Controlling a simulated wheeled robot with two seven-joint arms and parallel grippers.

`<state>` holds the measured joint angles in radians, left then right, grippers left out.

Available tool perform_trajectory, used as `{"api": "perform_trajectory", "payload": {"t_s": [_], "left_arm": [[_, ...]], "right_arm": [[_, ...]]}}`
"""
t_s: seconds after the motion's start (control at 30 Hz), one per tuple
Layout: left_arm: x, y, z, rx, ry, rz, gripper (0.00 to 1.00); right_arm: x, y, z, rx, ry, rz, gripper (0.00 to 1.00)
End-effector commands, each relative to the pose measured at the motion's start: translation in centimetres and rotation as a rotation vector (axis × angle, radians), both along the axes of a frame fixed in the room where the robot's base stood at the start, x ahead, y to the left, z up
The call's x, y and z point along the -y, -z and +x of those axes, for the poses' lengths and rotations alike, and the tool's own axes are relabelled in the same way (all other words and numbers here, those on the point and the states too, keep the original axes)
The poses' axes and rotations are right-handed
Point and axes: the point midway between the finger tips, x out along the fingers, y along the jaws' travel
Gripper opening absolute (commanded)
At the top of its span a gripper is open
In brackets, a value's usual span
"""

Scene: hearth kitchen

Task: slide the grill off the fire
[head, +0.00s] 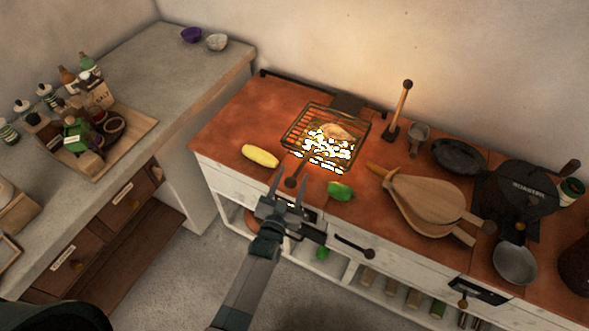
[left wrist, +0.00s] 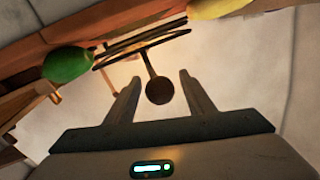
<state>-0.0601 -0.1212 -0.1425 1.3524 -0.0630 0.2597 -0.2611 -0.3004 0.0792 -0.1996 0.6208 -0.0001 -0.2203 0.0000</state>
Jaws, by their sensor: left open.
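The grill (head: 308,122) is a dark wire rack over the glowing fire (head: 325,150) in the red-brown hearth top. A piece of food (head: 338,131) lies on it. Its handle (head: 296,172) points toward me and ends in a dark round knob (head: 290,183). My left gripper (head: 289,187) is open and empty at the hearth's front edge, close to the knob. In the left wrist view the knob (left wrist: 159,91) appears between the open fingers (left wrist: 158,88), apart from both, with the grill's wires (left wrist: 140,42) beyond. My right gripper is not in view.
A yellow vegetable (head: 260,156) lies left of the handle and a green one (head: 340,191) lies right of it. Bellows (head: 425,203) and dark pans (head: 458,156) fill the right side. The hearth top left of the grill (head: 235,125) is clear.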

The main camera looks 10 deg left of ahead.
Motion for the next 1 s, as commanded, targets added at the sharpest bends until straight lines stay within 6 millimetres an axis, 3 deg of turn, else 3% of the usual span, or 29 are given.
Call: {"api": "perform_trajectory", "payload": {"t_s": [0.23,0.63,0.83,1.0], "left_arm": [[0.3,0.0,2.4,-0.001,0.000,-0.001,0.49],[0.4,0.0,2.8,0.000,-0.001,-0.001,0.49],[0.4,0.0,2.8,0.000,-0.001,-0.001,0.03],[0.3,0.0,2.8,0.000,-0.001,-0.001,0.00]], "right_arm": [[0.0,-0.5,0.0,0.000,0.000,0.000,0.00],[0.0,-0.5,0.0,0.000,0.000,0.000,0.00],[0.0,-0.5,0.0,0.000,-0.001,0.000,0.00],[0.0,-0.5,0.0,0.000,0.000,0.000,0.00]]}}
